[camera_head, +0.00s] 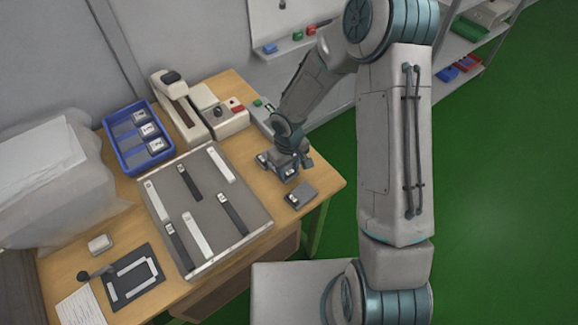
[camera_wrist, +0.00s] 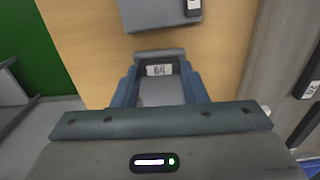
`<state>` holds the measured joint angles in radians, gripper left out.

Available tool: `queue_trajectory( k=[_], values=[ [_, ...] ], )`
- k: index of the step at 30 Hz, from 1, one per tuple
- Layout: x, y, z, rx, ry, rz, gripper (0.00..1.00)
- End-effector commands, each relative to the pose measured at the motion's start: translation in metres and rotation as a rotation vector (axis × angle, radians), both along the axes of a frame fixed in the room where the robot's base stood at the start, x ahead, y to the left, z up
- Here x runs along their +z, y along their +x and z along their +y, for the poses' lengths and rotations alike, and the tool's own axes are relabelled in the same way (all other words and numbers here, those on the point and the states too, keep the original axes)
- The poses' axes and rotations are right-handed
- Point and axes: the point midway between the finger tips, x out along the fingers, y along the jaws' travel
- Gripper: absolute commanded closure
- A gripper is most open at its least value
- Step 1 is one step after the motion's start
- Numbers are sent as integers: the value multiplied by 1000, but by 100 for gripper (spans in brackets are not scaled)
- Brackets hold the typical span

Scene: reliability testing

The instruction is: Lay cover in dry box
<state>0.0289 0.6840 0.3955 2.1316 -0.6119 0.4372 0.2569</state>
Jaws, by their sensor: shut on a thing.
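My gripper (camera_head: 284,165) is over the right part of the wooden table. In the wrist view it also shows (camera_wrist: 160,80), with its fingers on either side of a small grey piece (camera_wrist: 160,92) that has a white label. It is shut on this piece, which may be the cover. Whether the piece touches the table is unclear. A flat grey block (camera_head: 301,195) with a small dark, labelled part lies on the table just in front of the gripper. A blue bin (camera_head: 122,158) at the back left holds several grey labelled pieces; which container is the dry box is unclear.
A grey tray (camera_head: 178,172) with black and white strips fills the table's middle. Beige devices (camera_head: 223,118) stand behind it. A dark mat (camera_head: 122,292) and paper (camera_head: 80,308) lie at the front left. Bare wood (camera_head: 247,152) shows between tray and gripper.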

Motion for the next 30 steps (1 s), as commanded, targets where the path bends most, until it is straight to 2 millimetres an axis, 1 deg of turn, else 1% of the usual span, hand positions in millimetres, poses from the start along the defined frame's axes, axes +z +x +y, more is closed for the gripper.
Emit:
queue_trajectory(
  k=[5, 17, 18, 19, 20, 30],
  values=[
    [-1, 0, 0, 0, 0, 0, 87],
    [-13, 0, 0, 2, -1, -1, 87],
    [-11, 0, 0, 2, -1, -1, 50],
    [-10, 0, 0, 2, -1, -1, 41],
    [-10, 0, 0, 2, -1, -1, 39],
    [-7, 0, 0, 1, 0, 0, 39]
  ],
)
